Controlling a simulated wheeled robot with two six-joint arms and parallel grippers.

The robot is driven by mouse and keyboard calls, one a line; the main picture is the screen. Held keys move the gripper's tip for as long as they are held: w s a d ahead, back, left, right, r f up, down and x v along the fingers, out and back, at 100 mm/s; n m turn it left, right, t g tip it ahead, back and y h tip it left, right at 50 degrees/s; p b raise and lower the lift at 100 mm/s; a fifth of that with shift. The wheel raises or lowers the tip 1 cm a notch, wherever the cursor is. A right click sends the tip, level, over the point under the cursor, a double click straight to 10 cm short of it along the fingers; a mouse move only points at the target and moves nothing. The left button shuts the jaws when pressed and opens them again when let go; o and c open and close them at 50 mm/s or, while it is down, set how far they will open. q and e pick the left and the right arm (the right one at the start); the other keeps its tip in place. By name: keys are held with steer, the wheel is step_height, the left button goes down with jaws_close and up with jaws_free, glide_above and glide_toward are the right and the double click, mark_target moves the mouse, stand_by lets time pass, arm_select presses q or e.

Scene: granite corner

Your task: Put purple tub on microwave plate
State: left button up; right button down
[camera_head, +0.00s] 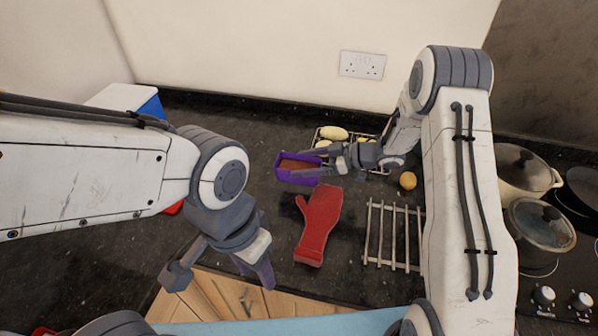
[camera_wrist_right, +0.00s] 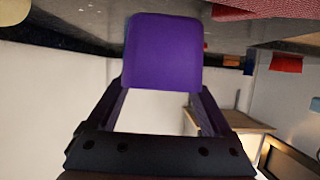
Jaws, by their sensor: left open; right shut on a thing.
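The purple tub (camera_head: 298,177) is a small open box with brown contents, near the middle of the dark counter in the head view. My right gripper (camera_head: 312,163) is shut on its right side. In the right wrist view the purple tub (camera_wrist_right: 162,52) fills the space between the two fingers of my right gripper (camera_wrist_right: 160,95). I cannot tell whether the tub touches the counter. My left gripper (camera_head: 222,278) is open and empty, low in the head view in front of the wooden cabinet fronts. I cannot make out a microwave plate in either view.
A red oven mitt (camera_head: 319,225) lies just in front of the tub. A metal rack (camera_head: 393,236) lies right of it, with a round brown item (camera_head: 407,180) behind. A wire rack with pale food (camera_head: 333,133) is at the back. Pots (camera_head: 540,225) stand at right.

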steer(key=shift+x, duration=0.95)
steer(key=shift+f, duration=0.4)
steer(key=shift+f+p, duration=0.7)
steer(key=shift+f, duration=1)
steer(key=shift+f, duration=0.2)
jaws_free()
steer(key=shift+r, duration=0.1)
